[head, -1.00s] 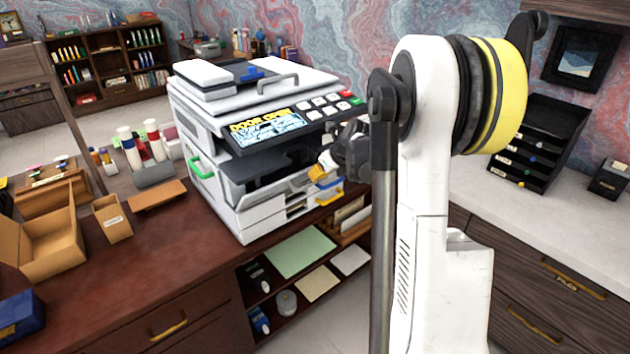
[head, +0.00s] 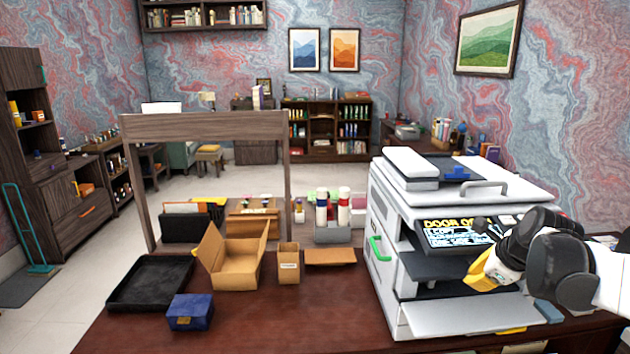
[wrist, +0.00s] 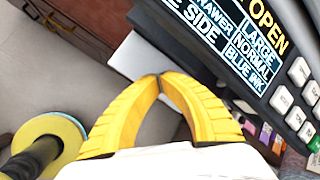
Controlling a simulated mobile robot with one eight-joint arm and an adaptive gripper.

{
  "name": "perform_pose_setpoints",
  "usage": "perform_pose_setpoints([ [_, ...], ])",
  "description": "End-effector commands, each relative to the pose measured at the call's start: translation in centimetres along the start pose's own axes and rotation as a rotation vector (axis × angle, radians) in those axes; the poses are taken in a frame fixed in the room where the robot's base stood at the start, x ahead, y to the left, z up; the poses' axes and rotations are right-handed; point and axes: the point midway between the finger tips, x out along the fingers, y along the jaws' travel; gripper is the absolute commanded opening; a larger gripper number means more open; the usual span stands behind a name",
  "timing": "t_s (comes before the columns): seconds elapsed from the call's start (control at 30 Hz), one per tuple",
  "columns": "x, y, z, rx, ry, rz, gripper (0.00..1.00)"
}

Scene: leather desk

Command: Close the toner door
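The white printer (head: 395,195) stands on the desk at the right of the head view. Its screen (head: 455,234) reads "DOOR OPEN", with smaller text below; the screen also shows in the wrist view (wrist: 215,30). A white panel (head: 465,317) lies flat, jutting from the printer's lower front below a dark opening. I cannot tell for sure whether it is the toner door. A green handle (head: 378,248) is on the printer's left side.
The brown desk (head: 290,325) carries an open cardboard box (head: 235,262), a black tray (head: 150,283) and a blue box (head: 190,312) left of the printer. A small blue block (head: 548,311) lies by the panel's right end. Bare desk lies in front of the boxes.

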Motion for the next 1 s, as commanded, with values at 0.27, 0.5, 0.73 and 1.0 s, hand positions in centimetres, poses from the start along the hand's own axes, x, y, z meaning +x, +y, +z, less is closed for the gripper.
perform_pose_setpoints([
  [0.27,-6.6,14.9,3.8,-1.094,0.011,0.028,0.00],
  [0.5,-9.0,24.9,2.1,-1.906,0.014,0.032,0.00],
  [0.73,-9.2,28.4,0.8,-2.237,0.018,0.030,0.31],
  [1.0,-9.1,28.1,0.9,-2.255,0.027,0.037,0.36],
])
